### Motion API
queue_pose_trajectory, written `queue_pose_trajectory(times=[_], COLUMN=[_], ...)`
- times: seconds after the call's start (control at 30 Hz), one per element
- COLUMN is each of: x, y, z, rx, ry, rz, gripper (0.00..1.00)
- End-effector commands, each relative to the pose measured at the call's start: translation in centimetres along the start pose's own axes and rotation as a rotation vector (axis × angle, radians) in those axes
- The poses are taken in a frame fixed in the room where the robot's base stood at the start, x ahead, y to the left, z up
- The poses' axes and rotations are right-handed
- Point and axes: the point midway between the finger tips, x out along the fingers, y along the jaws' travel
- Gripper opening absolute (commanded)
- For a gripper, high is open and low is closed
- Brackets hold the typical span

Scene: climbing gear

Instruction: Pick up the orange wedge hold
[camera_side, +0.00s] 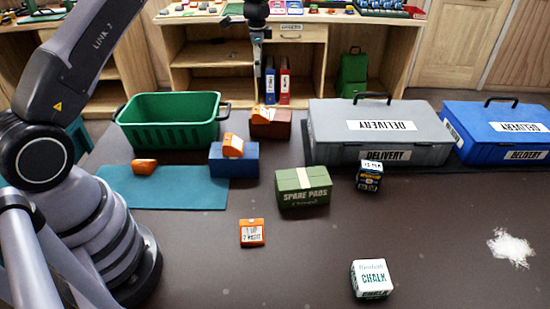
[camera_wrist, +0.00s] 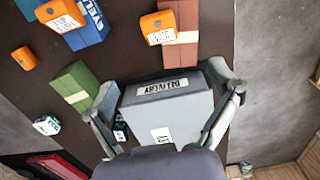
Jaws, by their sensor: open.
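Several orange pieces are in view. One wedge-shaped piece (camera_side: 233,146) lies on a blue box (camera_side: 234,165); it also shows with a white label in the wrist view (camera_wrist: 60,14). Another orange piece (camera_side: 262,113) sits on a reddish-brown block (camera_side: 272,127), and the wrist view shows it too (camera_wrist: 157,27). A smaller rounded orange piece (camera_side: 144,167) lies on the teal mat (camera_side: 190,196). A labelled orange block (camera_side: 252,232) stands on the dark table. My gripper (camera_side: 257,72) is open and empty, high above the table; its spread fingers (camera_wrist: 165,82) frame the grey case in the wrist view.
A green crate (camera_side: 168,133) stands behind the mat. A green SPARE PADS box (camera_side: 302,188), a small dark box (camera_side: 370,177) and a chalk box (camera_side: 372,279) stand on the table. Grey (camera_side: 375,145) and blue (camera_side: 500,140) delivery cases fill the right rear.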

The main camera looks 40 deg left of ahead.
Motion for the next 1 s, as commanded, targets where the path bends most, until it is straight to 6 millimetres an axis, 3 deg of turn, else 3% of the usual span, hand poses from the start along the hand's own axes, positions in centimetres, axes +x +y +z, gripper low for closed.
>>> queue_pose_trajectory(times=[0.4, 0.77, 1.0], x=[7.4, 10.2, 13.8], y=[-0.1, 0.0, 0.1], z=[0.0, 0.1, 0.2], rx=[0.007, 0.006, 0.006], ry=[-0.004, -0.003, -0.002], rz=[0.006, 0.005, 0.003], gripper=[0.89, 0.89, 0.89])
